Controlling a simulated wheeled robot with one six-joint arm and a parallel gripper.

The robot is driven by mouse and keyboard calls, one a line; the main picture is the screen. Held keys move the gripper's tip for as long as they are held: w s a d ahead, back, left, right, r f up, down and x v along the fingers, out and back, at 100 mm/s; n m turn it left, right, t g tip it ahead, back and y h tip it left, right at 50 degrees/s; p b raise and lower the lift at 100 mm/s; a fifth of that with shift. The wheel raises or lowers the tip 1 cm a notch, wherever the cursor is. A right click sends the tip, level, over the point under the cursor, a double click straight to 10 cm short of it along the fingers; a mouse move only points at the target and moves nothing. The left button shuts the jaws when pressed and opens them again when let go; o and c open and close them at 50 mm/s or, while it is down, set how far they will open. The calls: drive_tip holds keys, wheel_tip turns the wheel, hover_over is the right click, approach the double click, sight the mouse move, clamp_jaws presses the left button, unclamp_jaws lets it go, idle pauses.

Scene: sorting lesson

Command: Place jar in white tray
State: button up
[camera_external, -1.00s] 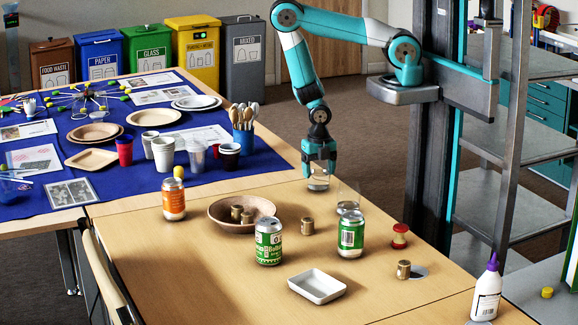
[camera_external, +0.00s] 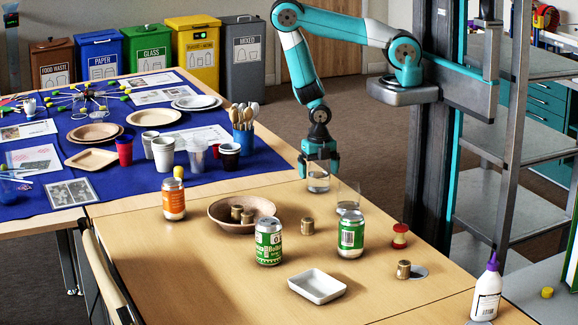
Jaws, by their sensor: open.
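A small clear glass jar (camera_external: 318,184) stands near the far edge of the light wooden table. My gripper (camera_external: 319,172) is just above and around its top, pointing down. Its fingers are spread to either side of the jar, and whether they touch it cannot be told. The white tray (camera_external: 318,298) is a shallow rectangular dish near the front middle of the table. It is empty.
A clear glass (camera_external: 348,198) stands close right of the jar. The table's front left is clear.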

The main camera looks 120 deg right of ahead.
wheel_tip(320, 180, up, 17)
drive_tip(key=p, duration=0.7)
drive_tip(key=w+a+r+m+t+y, duration=0.1)
drive_tip(key=w+a+r+m, duration=0.35)
drive_tip(key=a+r, duration=0.35)
drive_tip(key=s+a+r+m+y, duration=0.1)
drive_tip(key=s+a+r+m, duration=0.1)
drive_tip(key=a+r, duration=0.5)
drive_tip(key=s+a+r+m+y, duration=0.2)
drive_tip(key=a+r, duration=0.5)
drive_tip(key=r, duration=0.2)
drive_tip(key=shift+r, duration=0.35)
drive_tip(key=shift+o, duration=0.2)
drive_tip(key=s+a+r+m+g, duration=0.1)
drive_tip(key=s+a+r, duration=0.1)
drive_tip(key=s+r, duration=0.2)
drive_tip(key=shift+s+a+r, duration=0.2)
drive_tip(key=shift+s+a, duration=0.1)
drive_tip(key=shift+s, duration=0.5)
drive_tip(key=shift+m, duration=0.25)
